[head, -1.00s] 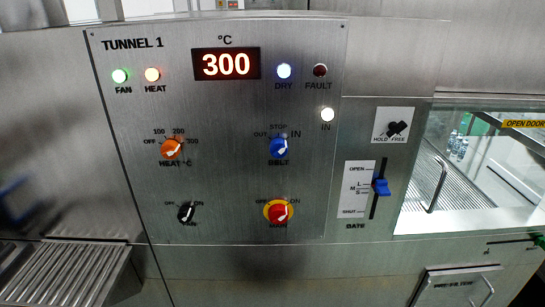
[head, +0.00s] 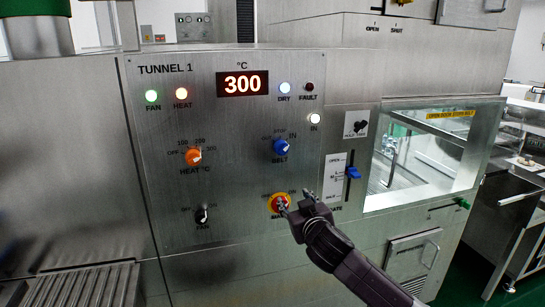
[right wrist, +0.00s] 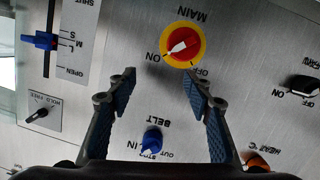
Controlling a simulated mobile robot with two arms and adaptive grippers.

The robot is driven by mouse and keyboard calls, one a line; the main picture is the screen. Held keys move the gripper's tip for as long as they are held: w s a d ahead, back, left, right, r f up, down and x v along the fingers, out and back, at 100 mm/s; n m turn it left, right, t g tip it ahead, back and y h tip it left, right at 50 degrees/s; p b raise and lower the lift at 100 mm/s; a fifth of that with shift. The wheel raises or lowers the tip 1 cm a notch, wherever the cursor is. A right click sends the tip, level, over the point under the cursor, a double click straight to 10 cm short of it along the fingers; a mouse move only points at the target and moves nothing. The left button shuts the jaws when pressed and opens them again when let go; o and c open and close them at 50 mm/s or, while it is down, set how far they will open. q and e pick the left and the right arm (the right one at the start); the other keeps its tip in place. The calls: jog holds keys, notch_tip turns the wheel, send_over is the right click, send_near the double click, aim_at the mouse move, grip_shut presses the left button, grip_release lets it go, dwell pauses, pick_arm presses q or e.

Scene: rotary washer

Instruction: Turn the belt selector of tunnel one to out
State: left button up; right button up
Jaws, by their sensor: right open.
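The belt selector (head: 281,147) is a blue knob with a white pointer on the Tunnel 1 panel (head: 235,195). Its pointer leans up and right, towards the IN mark. My right gripper (head: 297,203) is in front of the lower right of the panel, below the belt selector and close to the red and yellow main switch (head: 278,203). In the right wrist view the panel appears upside down. My left gripper is not in view.
The orange heat knob (head: 193,157) and black fan knob (head: 202,216) are to the left. The blue gate lever (head: 353,173) and hold/free key (head: 360,127) are to the right. The white IN lamp (head: 315,118) is lit. The display (head: 242,84) reads 300.

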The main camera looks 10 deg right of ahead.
aim_at(283, 150)
jog(key=s+a+r+t, duration=0.1)
jog(key=s+r, duration=0.1)
jog(key=r, duration=0.5)
jog(key=s+a+r+t, duration=0.1)
jog(key=a+r, duration=0.1)
jog(key=r, duration=0.5)
jog(key=w, duration=0.2)
jog(key=w+p, duration=0.1)
jog(key=w, duration=0.1)
jog(key=w+p, duration=0.1)
jog(key=w, duration=0.1)
jog(key=shift+w+d+f, duration=0.2)
jog(key=shift+d, duration=0.1)
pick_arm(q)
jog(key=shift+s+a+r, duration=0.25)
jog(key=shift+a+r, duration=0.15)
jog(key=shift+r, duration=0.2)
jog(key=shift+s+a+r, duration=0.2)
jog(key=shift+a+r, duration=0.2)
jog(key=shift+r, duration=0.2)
pick_arm(e)
jog(key=shift+w+f, duration=0.1)
jog(key=shift+w, duration=0.4)
jog(key=shift+c, duration=0.5)
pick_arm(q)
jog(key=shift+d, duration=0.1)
pick_arm(e)
jog(key=c, duration=1)
